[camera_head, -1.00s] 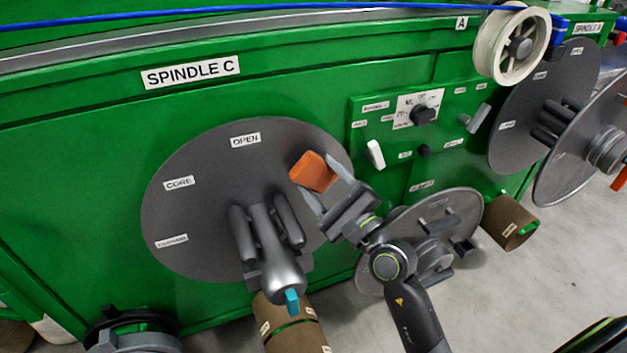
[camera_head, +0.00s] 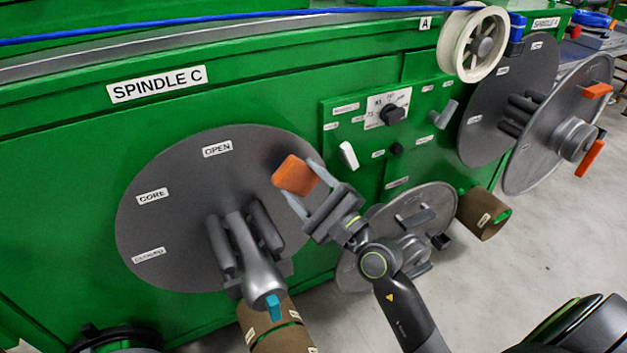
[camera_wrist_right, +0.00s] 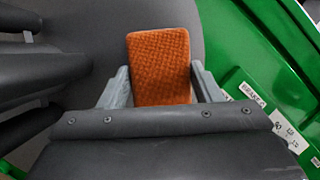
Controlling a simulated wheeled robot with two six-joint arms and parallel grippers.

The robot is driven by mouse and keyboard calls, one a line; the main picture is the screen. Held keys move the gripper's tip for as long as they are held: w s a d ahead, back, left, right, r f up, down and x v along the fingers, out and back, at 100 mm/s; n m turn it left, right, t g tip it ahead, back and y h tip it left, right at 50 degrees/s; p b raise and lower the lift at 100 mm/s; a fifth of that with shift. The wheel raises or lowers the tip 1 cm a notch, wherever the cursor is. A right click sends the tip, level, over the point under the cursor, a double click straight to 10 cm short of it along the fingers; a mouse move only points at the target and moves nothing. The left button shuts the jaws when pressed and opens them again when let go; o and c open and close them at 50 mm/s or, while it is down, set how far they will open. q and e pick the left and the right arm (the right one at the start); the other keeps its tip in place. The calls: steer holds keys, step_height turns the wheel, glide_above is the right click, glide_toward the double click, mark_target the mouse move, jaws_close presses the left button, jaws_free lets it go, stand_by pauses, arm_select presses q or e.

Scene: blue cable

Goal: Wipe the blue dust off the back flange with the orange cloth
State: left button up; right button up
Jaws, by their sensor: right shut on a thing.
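The back flange (camera_head: 175,225) is the large dark grey disc on the green machine under the SPINDLE C sign. It carries OPEN, CORE and a third, unreadable label. I make out no blue dust on it in either view. My right gripper (camera_head: 303,188) is shut on the orange cloth (camera_head: 296,174), a folded pad between its fingers. The cloth is in front of the flange's upper right part; I cannot tell if it touches. In the right wrist view the cloth (camera_wrist_right: 159,68) sits between the fingers with the grey disc behind. My left gripper is not in view.
A grey spindle hub with a teal tip (camera_head: 273,306) sticks out from the flange. A control panel (camera_head: 385,135) with knobs and levers is at right. A loose grey flange (camera_head: 425,205) stands below it. A blue cable (camera_head: 200,21) runs along the top to a white pulley (camera_head: 474,45).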

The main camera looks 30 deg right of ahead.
steer(key=a, duration=0.3)
steer(key=a+b, duration=0.1)
steer(key=shift+s+a+f, duration=0.1)
steer(key=shift+s+a, duration=0.15)
steer(key=shift+a, duration=0.05)
stand_by(0.4)
steer(key=shift+f, duration=0.1)
steer(key=s, duration=0.6)
steer(key=shift+a+b, duration=0.3)
steer(key=shift+b, duration=0.1)
